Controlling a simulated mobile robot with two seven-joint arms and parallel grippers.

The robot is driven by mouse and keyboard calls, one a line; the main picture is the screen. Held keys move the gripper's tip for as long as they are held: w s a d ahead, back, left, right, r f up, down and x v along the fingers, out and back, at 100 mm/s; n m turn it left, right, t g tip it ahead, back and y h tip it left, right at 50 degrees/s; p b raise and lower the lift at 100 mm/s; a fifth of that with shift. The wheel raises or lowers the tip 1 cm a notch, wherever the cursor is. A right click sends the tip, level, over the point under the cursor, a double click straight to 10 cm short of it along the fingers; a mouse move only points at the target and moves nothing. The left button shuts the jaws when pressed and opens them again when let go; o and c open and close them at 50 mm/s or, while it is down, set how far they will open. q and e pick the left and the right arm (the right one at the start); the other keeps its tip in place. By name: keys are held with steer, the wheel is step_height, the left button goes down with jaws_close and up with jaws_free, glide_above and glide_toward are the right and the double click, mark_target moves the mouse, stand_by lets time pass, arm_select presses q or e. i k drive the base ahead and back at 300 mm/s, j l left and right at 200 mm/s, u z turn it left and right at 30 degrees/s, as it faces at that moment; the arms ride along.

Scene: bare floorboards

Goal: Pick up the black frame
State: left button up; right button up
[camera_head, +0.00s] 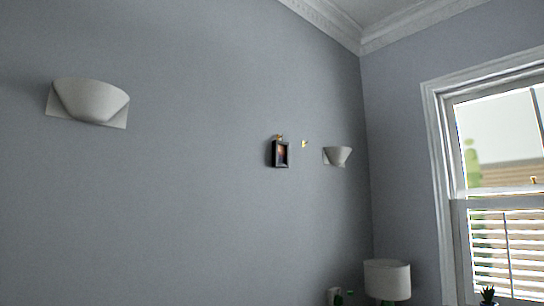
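A small black frame (280,154) hangs on the grey wall, a little right of the middle of the head view. It has a dark picture with an orange spot, and a small gold-coloured hook or fitting shows at its top. It is small in the view and looks far off. Neither of my grippers shows in the head view.
Two white wall lamps, one at the left (90,101) and one right of the frame (338,156), are on the same wall. A small gold fitting (304,144) is between. A white-shaded lamp (387,280) and a window (505,190) are at the right. The floor is out of view.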

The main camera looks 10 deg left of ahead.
mark_target(280, 150)
steer(key=u, duration=1.2)
steer(key=l+u, duration=0.35)
steer(key=u, duration=0.15)
steer(key=l+u, duration=0.7)
steer(key=l, duration=0.15)
steer(key=k+l+u, duration=0.15)
steer(key=l+u, duration=0.15)
steer(key=k+l+u, duration=0.25)
steer(key=l, duration=0.25)
steer(key=l+u, duration=0.25)
steer(key=l, duration=0.15)
steer(key=k+l+u, duration=0.15)
steer(key=k+l, duration=0.35)
steer(key=l, duration=0.25)
steer(key=k+l+u, duration=0.15)
steer(key=k+l, duration=0.35)
steer(key=l, duration=0.15)
